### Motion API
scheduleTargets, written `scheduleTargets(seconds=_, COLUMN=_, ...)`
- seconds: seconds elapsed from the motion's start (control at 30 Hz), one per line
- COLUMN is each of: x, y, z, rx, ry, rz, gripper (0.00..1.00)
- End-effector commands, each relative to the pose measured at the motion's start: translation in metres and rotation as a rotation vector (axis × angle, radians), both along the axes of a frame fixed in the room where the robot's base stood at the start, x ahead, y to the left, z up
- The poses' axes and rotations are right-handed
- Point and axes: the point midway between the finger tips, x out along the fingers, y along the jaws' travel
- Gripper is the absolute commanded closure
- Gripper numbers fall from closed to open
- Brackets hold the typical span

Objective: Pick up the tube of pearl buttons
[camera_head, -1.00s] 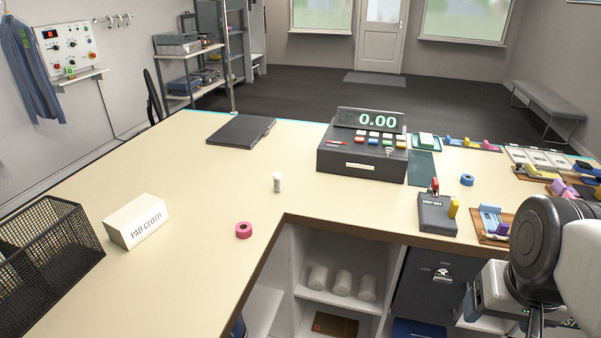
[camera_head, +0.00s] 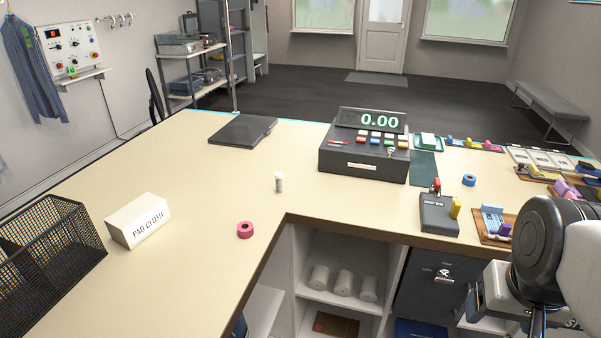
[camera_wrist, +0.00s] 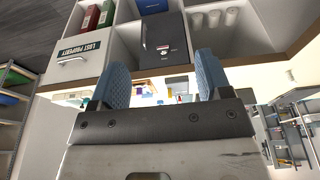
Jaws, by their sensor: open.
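A small upright white tube (camera_head: 279,182), which looks like the tube of pearl buttons, stands on the cream counter (camera_head: 200,205) near its inner corner. Its contents are too small to make out. My gripper (camera_wrist: 160,85) shows in the wrist view with its two blue fingers spread apart and nothing between them. In the head view my arm is at the lower right, far from the tube, and the fingertips are not clear there. The tube is not visible in the wrist view.
A PAD CLOTH block (camera_head: 138,220) and a black mesh basket (camera_head: 50,250) are to the left. A cash register (camera_head: 363,160) stands to the right, a dark folder (camera_head: 242,131) behind. Counter around the tube is clear.

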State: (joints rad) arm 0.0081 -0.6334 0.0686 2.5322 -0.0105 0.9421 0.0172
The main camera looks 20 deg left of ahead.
Motion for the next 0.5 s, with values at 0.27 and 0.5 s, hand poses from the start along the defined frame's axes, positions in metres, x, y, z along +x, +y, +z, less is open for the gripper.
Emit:
scheduleTargets(seconds=0.27, x=0.0, y=0.0, z=0.0, rx=0.0, ry=0.0, rz=0.0, gripper=0.41)
scheduleTargets(seconds=0.5, x=0.0057, y=0.0034, z=0.0012, rx=0.016, ry=0.006, rz=-0.011, gripper=0.41)
